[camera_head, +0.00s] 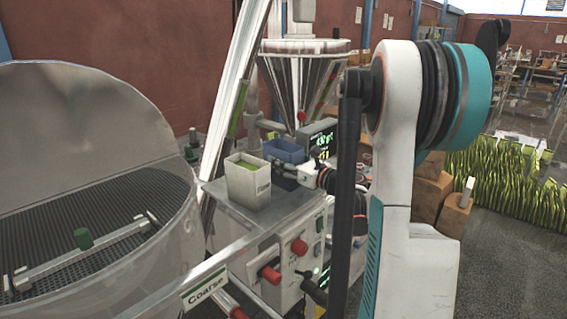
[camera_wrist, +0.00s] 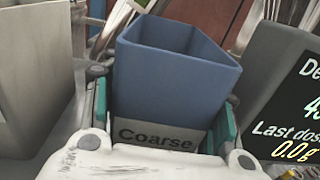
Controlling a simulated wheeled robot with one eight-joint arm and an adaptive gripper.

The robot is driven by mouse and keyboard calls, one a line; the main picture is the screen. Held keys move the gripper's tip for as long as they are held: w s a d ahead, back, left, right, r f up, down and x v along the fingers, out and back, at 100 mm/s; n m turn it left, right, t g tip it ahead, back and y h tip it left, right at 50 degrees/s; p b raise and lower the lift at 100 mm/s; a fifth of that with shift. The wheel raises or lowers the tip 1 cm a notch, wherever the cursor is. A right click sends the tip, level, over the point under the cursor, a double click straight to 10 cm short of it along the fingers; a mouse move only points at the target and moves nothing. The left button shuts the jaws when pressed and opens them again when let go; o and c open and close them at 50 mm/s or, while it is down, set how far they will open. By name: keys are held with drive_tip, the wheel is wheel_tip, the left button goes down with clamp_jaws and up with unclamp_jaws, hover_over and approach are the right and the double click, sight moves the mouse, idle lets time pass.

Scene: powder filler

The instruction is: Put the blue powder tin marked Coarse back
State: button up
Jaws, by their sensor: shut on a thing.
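The blue powder tin (camera_head: 284,151) is below the steel funnel in the head view. Its label reads Coarse in the wrist view, where the tin (camera_wrist: 172,75) fills the middle with its open top showing. My gripper (camera_head: 292,174) is shut on the tin, with one finger on each side of it in the wrist view (camera_wrist: 160,122). The tin is upright or nearly so. Its bottom inside is hidden, and I cannot tell whether it touches the surface below. A label reading Coarse (camera_head: 205,286) is on the rail at the lower left.
A beige tin with green contents (camera_head: 248,185) stands close to the left on the metal shelf. The display (camera_head: 321,140) is close on the right. The funnel (camera_head: 303,75) hangs above. A large round sieve drum (camera_head: 95,115) is at the left.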

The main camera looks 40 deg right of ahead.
drive_tip(key=shift+f, duration=0.15)
drive_tip(key=o, duration=1.3)
drive_tip(key=shift+r, duration=0.25)
drive_tip(key=s, duration=0.4)
drive_tip(key=s+p, duration=0.1)
drive_tip(key=s, duration=0.3)
drive_tip(key=s+d+p, duration=0.1)
drive_tip(key=s, duration=0.3)
drive_tip(key=shift+f, duration=0.1)
